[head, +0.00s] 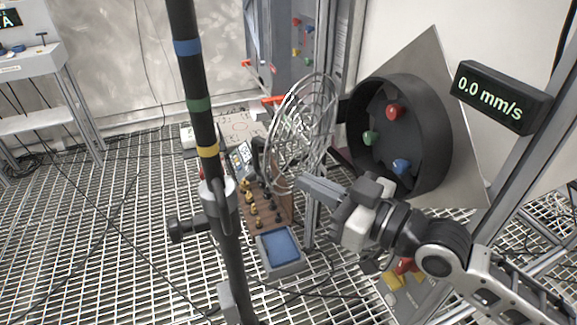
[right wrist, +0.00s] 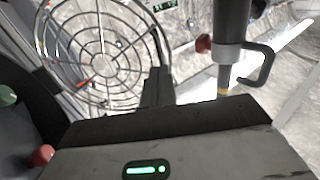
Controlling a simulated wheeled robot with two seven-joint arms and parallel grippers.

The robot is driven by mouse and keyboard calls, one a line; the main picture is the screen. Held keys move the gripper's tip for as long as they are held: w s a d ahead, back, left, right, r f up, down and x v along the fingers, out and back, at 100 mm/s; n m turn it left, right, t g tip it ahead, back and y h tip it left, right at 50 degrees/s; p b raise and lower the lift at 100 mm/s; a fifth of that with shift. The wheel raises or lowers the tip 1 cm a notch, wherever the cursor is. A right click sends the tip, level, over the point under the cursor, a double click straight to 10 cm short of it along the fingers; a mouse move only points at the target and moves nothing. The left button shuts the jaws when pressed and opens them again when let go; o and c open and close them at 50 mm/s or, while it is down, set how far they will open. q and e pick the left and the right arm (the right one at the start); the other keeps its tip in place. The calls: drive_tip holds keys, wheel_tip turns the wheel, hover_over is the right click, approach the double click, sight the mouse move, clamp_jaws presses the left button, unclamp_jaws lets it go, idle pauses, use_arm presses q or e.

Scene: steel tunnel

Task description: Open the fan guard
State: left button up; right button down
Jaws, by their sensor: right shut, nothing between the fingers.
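The fan guard (head: 300,125) is a round grille of wire rings. In the head view it stands swung out to the left of the black fan housing (head: 432,135), whose front is uncovered and shows red, green and blue knobs inside. The guard also shows in the right wrist view (right wrist: 105,55). My right gripper (head: 303,185) is shut and empty, with its fingertips near the lower edge of the guard; I cannot tell whether they touch it. My left gripper is not in view.
A black pole (head: 205,130) with coloured bands and a clamp stands left of the guard. A board with several knobs (head: 262,205) and a blue-topped box (head: 281,248) sit below. A display (head: 502,97) reads 0.0 mm/s. The grating floor at left is mostly clear.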

sight(273, 166)
drive_tip(key=x, duration=0.4)
drive_tip(key=shift+a+p, duration=0.1)
drive_tip(key=shift+p, duration=0.25)
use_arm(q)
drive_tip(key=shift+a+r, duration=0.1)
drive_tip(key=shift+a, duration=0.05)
use_arm(e)
drive_tip(key=shift+w+a, duration=0.35)
drive_tip(key=shift+a, duration=0.05)
